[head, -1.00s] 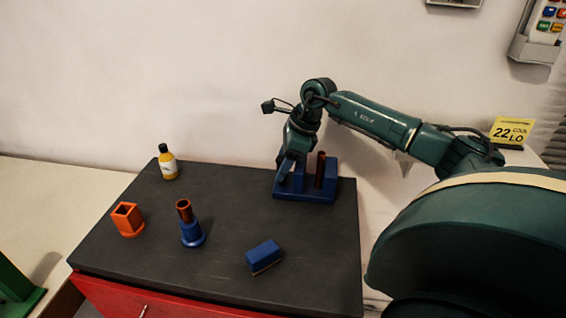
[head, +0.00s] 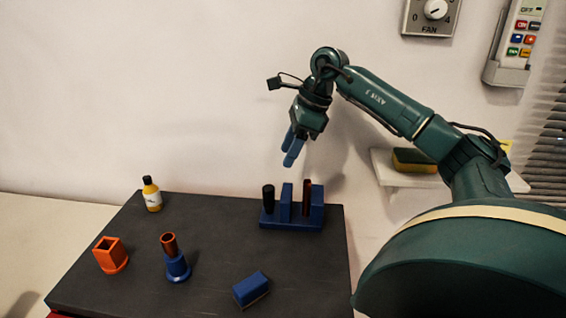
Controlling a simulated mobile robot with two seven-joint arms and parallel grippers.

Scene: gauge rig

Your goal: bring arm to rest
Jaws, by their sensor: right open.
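My right gripper (head: 289,150) is open and empty, in the air above the blue rig (head: 291,222) at the back right of the dark tabletop. Its blue fingers point down and are apart from the rig. The rig has upright blue blocks, with a black cylinder (head: 268,196) standing at its left and a brown-red piece (head: 306,198) standing between the blocks. My right arm reaches in from the right. My left gripper is not in view.
On the dark tabletop (head: 215,232) are a yellow bottle (head: 152,197), an orange square holder (head: 110,256), a blue stand (head: 177,266) with a brown-red tube (head: 169,244), and a blue block (head: 251,290). A wall shelf (head: 440,180) holds a sponge (head: 413,161). The air left of the gripper is clear.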

